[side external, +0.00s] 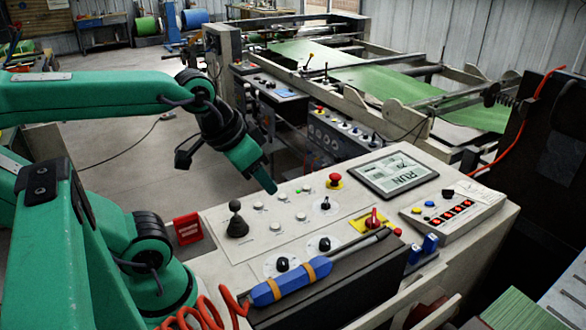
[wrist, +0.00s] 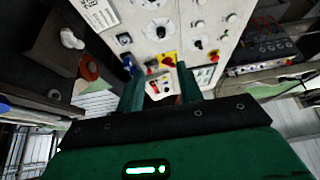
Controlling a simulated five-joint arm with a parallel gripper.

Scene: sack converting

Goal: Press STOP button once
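A red mushroom button (side external: 334,180) on a yellow plate stands on the pale control panel (side external: 290,235), left of the screen; it shows small at the upper right in the wrist view (wrist: 225,36). I cannot read a STOP label. A red rotary switch (side external: 373,219) on a larger yellow plate sits nearer the panel's front; it also shows in the wrist view (wrist: 168,60). My gripper (side external: 271,188) points down above the panel's far left part, left of the red button and apart from it. In the wrist view its two green fingers (wrist: 159,72) are apart with nothing between them.
A tilted screen (side external: 393,174) reads RUN. Beside it is a small box (side external: 452,208) with lit red buttons. A black joystick (side external: 236,220), white buttons and dark knobs stand on the panel. A blue tool (side external: 290,282) lies along the front edge. A red sign (side external: 187,228) stands left.

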